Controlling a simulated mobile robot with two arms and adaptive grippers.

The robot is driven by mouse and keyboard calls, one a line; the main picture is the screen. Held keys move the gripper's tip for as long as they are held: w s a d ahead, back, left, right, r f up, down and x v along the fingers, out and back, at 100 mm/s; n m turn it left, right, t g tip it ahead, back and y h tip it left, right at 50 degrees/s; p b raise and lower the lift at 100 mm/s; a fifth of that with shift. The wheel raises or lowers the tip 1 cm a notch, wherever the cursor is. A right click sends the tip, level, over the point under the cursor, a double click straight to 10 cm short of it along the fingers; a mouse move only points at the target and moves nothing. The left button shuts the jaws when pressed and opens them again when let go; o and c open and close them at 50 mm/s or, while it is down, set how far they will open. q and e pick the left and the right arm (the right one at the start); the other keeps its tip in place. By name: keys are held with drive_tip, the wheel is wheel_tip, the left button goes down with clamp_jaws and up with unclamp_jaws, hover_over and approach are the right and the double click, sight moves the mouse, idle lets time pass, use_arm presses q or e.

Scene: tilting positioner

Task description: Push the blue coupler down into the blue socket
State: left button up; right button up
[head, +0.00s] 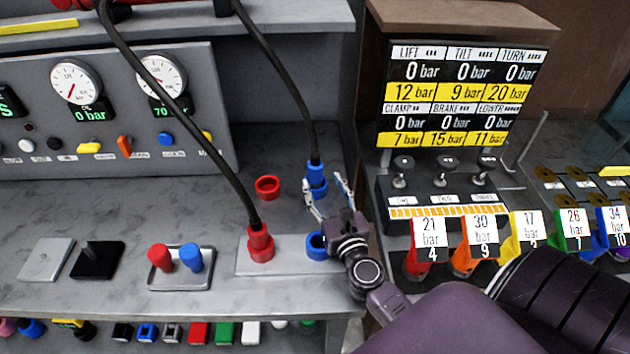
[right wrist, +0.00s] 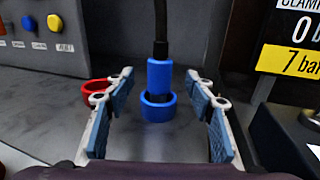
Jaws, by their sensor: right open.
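The blue coupler (head: 316,174) stands upright at the end of a black hose, in a blue ring (head: 317,192) at the back of the bench. In the right wrist view the coupler (right wrist: 159,76) rises from its blue ring (right wrist: 158,110), between my finger pads but farther off. The blue socket (head: 315,246) sits on the light plate in front, partly hidden by my right wrist. My right gripper (head: 324,192) is open, and its fingers spread to either side of the coupler's line; I see no contact. My left gripper is not in view.
A red coupler (head: 260,243) with its hose stands on the light plate (head: 285,262), left of the blue socket. An empty red ring (head: 267,187) lies left of the blue coupler. A valve box (head: 440,200) stands to the right. Gauges line the back panel (head: 215,140).

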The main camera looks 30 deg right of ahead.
sight(317, 172)
drive_tip(key=shift+r+x, duration=0.2)
drive_tip(key=shift+x, duration=0.8)
drive_tip(key=p+x, duration=0.1)
drive_tip(key=x, duration=0.3)
drive_tip(key=shift+w+d, duration=0.1)
drive_tip(key=shift+w, duration=0.25)
drive_tip(key=shift+w+d+f, duration=0.1)
drive_tip(key=shift+w, duration=0.2)
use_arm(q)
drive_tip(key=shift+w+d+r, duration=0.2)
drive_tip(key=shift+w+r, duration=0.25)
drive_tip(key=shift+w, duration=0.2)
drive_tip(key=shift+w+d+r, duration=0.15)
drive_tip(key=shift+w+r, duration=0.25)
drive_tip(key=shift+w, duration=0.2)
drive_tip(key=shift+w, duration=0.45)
use_arm(e)
clamp_jaws()
